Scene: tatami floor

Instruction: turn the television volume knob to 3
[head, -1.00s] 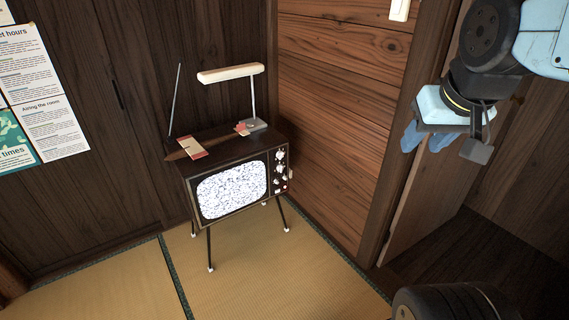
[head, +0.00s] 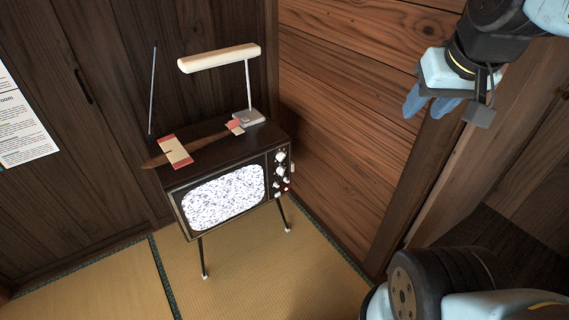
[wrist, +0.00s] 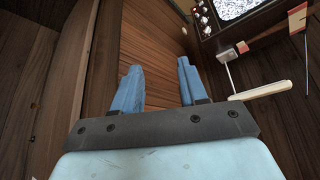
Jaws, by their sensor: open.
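The television (head: 222,200) stands on thin legs near the corner, its screen full of static. A column of pale knobs (head: 281,168) runs down the right of its front, with a small red spot near the bottom; their markings are too small to read. In the wrist view the television (wrist: 255,29) is at the top right, with the knobs (wrist: 202,14) left of the screen. My gripper (head: 430,106) is up at the right of the head view, well apart from the television. In the wrist view its two blue fingers (wrist: 158,80) are spread with nothing between them.
A desk lamp (head: 219,58), an antenna rod (head: 153,90) and a brown, red and cream object (head: 176,151) are on the television top. A wooden wall (head: 345,110) is close on its right. Tatami floor (head: 285,275) in front is clear.

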